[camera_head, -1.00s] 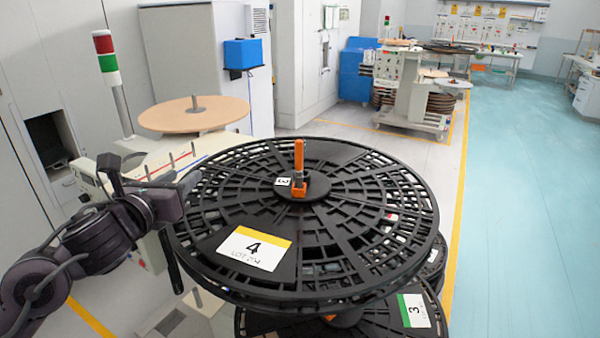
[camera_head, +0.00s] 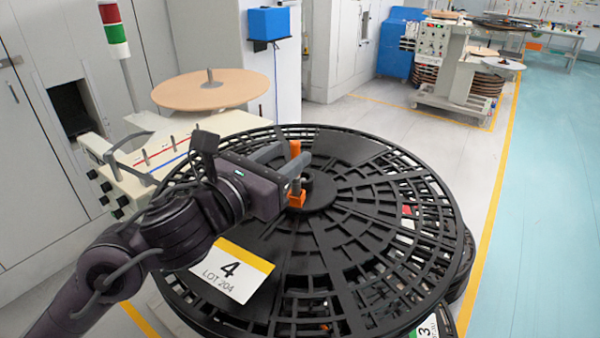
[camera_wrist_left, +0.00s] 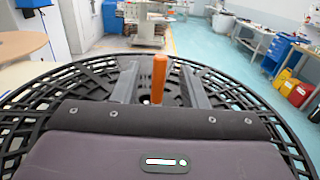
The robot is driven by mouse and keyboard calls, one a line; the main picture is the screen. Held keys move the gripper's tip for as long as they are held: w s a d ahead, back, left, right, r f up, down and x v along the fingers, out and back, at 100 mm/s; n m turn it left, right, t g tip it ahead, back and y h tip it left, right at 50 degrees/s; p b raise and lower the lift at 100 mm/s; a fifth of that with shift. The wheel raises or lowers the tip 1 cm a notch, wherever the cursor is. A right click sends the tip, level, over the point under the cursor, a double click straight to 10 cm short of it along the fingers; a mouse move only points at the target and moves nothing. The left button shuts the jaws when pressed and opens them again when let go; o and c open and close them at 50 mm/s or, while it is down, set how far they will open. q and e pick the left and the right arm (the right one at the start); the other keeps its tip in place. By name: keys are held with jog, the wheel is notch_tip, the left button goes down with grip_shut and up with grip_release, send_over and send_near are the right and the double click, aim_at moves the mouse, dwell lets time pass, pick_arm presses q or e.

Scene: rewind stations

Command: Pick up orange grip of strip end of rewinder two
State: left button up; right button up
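An upright orange grip (camera_head: 295,149) stands at the hub of a large black slotted reel (camera_head: 375,235). Its lower orange part shows below my fingers in the head view. My left gripper (camera_head: 290,158) is over the hub, with its fingers level with the grip. In the left wrist view the orange grip (camera_wrist_left: 159,80) stands between the two grey fingers, with a gap on each side. The gripper is open and holds nothing. The fingers partly hide the grip's middle in the head view. My right gripper is not in view.
A white label (camera_head: 230,270) reading 4, LOT 204 lies on the reel. More reels sit below it. A cream machine with a tan disc (camera_head: 210,92) and a red-green signal light (camera_head: 114,30) stands at the left. The floor at the right (camera_head: 545,220) is clear.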

aim_at(292, 150)
pick_arm(q)
jog(key=shift+w+d+r+p, duration=0.35)
jog(key=shift+w+d+p, duration=0.25)
jog(key=shift+w+p, duration=0.25)
jog(key=shift+f+p+x, duration=0.2)
jog(key=shift+p+x, duration=0.3)
jog(key=shift+x, duration=0.7)
jog(key=shift+w+d+f, duration=0.1)
jog(key=shift+w+d, duration=0.15)
jog(key=shift+a, duration=0.1)
jog(key=c, duration=0.8)
grip_shut()
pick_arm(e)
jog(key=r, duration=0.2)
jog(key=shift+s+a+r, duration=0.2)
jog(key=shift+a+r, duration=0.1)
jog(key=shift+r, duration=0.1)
